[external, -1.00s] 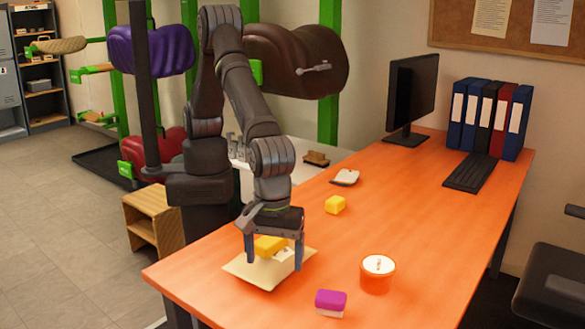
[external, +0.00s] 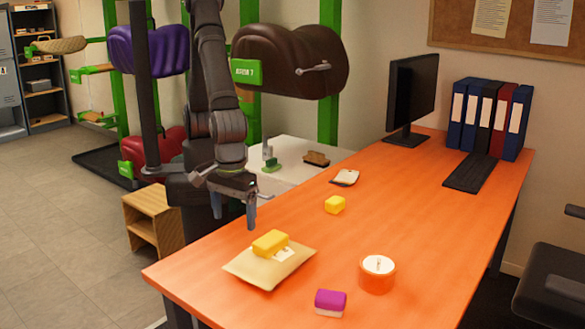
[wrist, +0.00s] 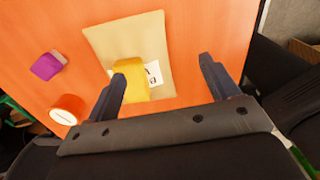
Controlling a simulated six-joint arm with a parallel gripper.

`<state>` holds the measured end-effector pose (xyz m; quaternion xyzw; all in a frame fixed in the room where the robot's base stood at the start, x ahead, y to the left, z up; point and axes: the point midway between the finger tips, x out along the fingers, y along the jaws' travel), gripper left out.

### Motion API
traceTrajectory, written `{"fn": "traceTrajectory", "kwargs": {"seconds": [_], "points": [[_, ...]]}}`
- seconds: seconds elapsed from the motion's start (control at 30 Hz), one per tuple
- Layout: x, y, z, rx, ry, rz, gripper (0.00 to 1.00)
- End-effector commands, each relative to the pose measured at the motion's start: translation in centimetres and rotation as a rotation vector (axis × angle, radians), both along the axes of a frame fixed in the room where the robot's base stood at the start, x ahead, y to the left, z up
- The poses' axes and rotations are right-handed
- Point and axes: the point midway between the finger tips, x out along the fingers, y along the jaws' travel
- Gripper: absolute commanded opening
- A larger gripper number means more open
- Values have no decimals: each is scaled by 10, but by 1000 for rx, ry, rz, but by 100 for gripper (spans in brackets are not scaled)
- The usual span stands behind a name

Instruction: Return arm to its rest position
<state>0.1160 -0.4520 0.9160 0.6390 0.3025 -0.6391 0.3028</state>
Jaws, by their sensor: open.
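My gripper (external: 234,208) is open and empty, fingers pointing down, above and behind the near left part of the orange table. In the wrist view my gripper (wrist: 165,80) shows both fingers apart with nothing held between them. A yellow block (external: 270,243) rests on a tan padded envelope (external: 262,274) near the table's left edge, apart from my fingers. In the wrist view the yellow block (wrist: 131,74) lies on the envelope (wrist: 110,30) beside a white label; the left finger partly overlaps it in the picture.
A magenta and white block (external: 330,302) and an orange round container (external: 377,274) stand at the front. A monitor (external: 411,95), keyboard (external: 468,172) and binders (external: 490,118) occupy the far end.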

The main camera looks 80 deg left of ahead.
Motion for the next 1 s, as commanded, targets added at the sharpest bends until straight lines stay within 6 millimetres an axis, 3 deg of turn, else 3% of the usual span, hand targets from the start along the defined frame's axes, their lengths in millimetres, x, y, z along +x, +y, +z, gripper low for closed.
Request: {"fn": "traceTrajectory", "kwargs": {"seconds": [0.7, 1.0], "points": [[-45, 136, -9, 0, 0, -203, 80], [-57, 181, -15, 1, 0, -266, 80]]}}
